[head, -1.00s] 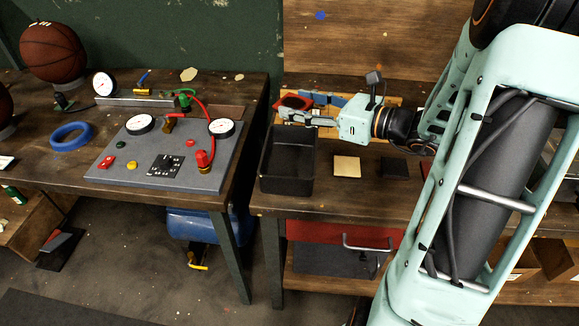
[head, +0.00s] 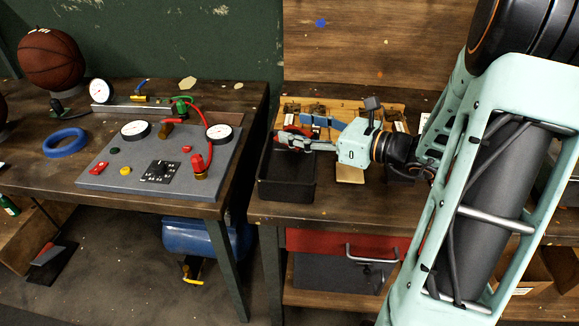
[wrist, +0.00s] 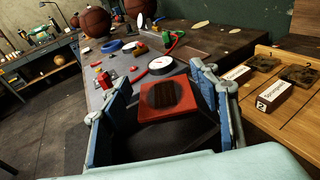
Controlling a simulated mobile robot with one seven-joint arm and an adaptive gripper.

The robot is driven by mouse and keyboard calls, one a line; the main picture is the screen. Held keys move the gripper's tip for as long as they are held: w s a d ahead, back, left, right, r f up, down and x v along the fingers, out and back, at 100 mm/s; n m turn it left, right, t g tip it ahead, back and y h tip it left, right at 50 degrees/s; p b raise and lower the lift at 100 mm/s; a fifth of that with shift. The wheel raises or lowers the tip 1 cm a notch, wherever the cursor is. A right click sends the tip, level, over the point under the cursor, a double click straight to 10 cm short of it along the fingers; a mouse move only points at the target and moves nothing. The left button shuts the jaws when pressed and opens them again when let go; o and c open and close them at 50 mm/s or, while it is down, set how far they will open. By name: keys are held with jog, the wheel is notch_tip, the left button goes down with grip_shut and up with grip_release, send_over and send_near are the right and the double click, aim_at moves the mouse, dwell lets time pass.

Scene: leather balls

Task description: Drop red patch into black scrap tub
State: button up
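The red patch (wrist: 152,112), a red square with a dark round centre, sits between the two blue finger pads of my gripper (wrist: 160,95) in the wrist view. A thin dark gap may show at the left pad. In the head view my gripper (head: 293,135) is over the back part of the black scrap tub (head: 285,190), with the patch partly hidden behind the near finger. The tub's dark inside shows below the patch in the wrist view.
A wooden board with labelled boxes (wrist: 272,97) lies beside the tub. A tan square (head: 350,175) lies right of the tub. To the left, a second table carries a grey gauge panel (head: 130,182), a blue ring (head: 65,143) and a basketball (head: 50,58).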

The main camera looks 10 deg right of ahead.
jog(key=shift+o, duration=1.3)
jog(key=shift+s+d, duration=0.1)
jog(key=v, duration=1.1)
jog(key=shift+s+d, duration=0.25)
jog(key=shift+s, duration=0.1)
